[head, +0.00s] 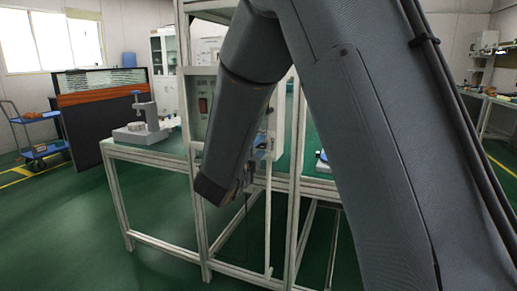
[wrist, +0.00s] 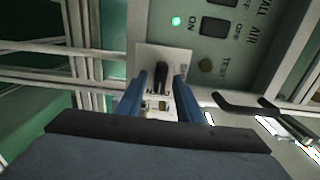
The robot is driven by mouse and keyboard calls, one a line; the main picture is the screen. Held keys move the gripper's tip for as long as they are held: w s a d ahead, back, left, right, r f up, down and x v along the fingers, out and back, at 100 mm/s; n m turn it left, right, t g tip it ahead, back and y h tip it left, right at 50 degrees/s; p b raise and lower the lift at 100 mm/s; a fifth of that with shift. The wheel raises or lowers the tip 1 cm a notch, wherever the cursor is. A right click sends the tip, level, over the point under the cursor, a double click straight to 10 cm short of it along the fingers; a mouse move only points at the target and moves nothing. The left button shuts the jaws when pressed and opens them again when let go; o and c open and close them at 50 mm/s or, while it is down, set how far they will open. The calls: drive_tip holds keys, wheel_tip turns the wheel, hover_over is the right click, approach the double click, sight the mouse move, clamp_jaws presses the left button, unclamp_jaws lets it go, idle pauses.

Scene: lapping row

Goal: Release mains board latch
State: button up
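The mains board (wrist: 262,50) shows in the wrist view as a grey-green panel with ON and OFF lettering, dark rocker switches and a lit green lamp (wrist: 176,21). Beside it is a pale plate (wrist: 149,53) with a small black lever (wrist: 162,70), which looks like the latch. My gripper (wrist: 161,77) points at this plate. Its two blue fingers are apart, one on each side of the lever; I cannot tell whether they touch it. In the head view the board (head: 199,108) is partly covered by my arm, and the gripper is mostly hidden behind it.
Pale frame bars (wrist: 60,48) cross the left of the wrist view. In the head view, a bench (head: 150,155) carries a grey instrument (head: 140,128). A blue trolley (head: 40,150) stands far left. Green floor is open at left.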

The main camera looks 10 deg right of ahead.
drive_tip(key=shift+a, duration=0.1)
drive_tip(key=v, duration=0.7)
drive_tip(key=shift+s+a, duration=0.15)
drive_tip(key=shift+s, duration=0.2)
drive_tip(key=shift+w+a, duration=0.1)
